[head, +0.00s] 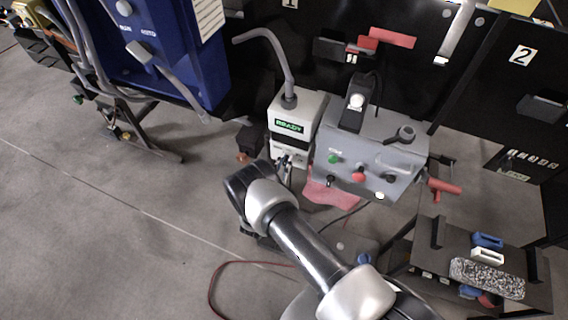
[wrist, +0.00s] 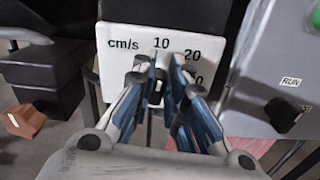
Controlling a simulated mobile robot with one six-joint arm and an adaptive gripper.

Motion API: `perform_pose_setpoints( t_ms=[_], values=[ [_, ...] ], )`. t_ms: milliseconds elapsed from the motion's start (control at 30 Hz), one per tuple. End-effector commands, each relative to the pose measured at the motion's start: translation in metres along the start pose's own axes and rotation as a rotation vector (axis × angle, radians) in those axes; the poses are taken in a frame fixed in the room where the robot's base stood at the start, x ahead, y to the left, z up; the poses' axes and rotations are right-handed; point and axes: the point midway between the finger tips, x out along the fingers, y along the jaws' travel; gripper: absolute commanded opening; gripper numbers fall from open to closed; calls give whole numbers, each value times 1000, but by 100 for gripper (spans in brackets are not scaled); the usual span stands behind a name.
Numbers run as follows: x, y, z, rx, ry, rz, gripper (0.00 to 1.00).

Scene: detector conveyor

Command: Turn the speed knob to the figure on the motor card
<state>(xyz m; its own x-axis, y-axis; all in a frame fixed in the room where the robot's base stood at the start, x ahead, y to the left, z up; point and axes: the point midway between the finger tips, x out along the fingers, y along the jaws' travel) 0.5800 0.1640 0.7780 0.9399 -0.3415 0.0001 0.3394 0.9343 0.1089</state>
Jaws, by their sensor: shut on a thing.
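The white speed panel (wrist: 118,72) fills the middle of the wrist view, marked "cm/s" with 10 and 20. A third figure is partly covered, only its 0 showing. My gripper (wrist: 165,64) is in front of this panel, its blue-padded fingers shut on the speed knob. The fingers hide most of the knob, so I cannot tell where it points. In the head view my gripper (head: 286,166) is at the front of the white motor box (head: 312,110), below its green READY display (head: 289,127). I cannot make out a motor card with a readable figure.
A grey control box (head: 385,145) stands close on the right, with buttons and a black RUN knob (wrist: 286,113). A dark block (wrist: 40,80) is on the left. A blue cabinet (head: 180,50) stands further left. Floor at front left is clear except a red cable.

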Motion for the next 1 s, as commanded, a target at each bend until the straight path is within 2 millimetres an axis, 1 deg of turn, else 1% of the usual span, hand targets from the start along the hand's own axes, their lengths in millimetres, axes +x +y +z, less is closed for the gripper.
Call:
perform_pose_setpoints(
  t_ms=[167,1000],
  values=[
    [0,-3,-2,133,0,-1,0],
    [0,-13,-8,930,1,-1,0]
  ],
)
